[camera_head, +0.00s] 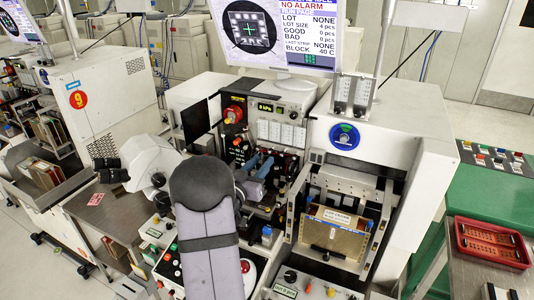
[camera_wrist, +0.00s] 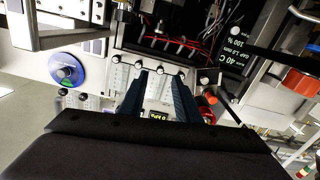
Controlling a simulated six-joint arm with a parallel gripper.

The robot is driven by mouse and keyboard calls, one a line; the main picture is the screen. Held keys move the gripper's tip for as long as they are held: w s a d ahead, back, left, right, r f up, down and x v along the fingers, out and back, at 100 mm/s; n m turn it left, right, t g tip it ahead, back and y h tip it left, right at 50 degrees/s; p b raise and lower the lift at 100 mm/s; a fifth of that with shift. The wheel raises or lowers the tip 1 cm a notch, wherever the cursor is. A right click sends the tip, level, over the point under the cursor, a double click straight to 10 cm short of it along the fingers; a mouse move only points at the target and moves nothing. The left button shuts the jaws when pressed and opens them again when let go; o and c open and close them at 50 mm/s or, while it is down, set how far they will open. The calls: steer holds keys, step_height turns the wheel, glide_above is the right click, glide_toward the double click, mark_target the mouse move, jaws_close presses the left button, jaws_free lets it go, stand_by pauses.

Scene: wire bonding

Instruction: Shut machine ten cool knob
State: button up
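Two small flow meters (camera_head: 352,94) stand side by side on top of the white machine, each with a dark knob near its bottom. Their knobs (camera_wrist: 73,94) appear below the round blue disc in the upside-down wrist view. The labels are too small to tell which is the cool knob or how it is set. My gripper (camera_head: 259,163) is left of and lower than the meters, over the machine's front panels. In the wrist view my gripper (camera_wrist: 160,80) has its two dark blue fingers apart, with nothing seen between them.
A blue round disc (camera_head: 345,136) is on the white housing below the meters. A red knob (camera_head: 233,114) and a microscope (camera_head: 150,165) are near my arm. A brown magazine (camera_head: 333,232) sits in the bay at lower right.

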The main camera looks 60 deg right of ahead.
mark_target(269, 152)
steer(key=shift+d+p, duration=1)
steer(key=shift+d, duration=1.55)
jaws_close()
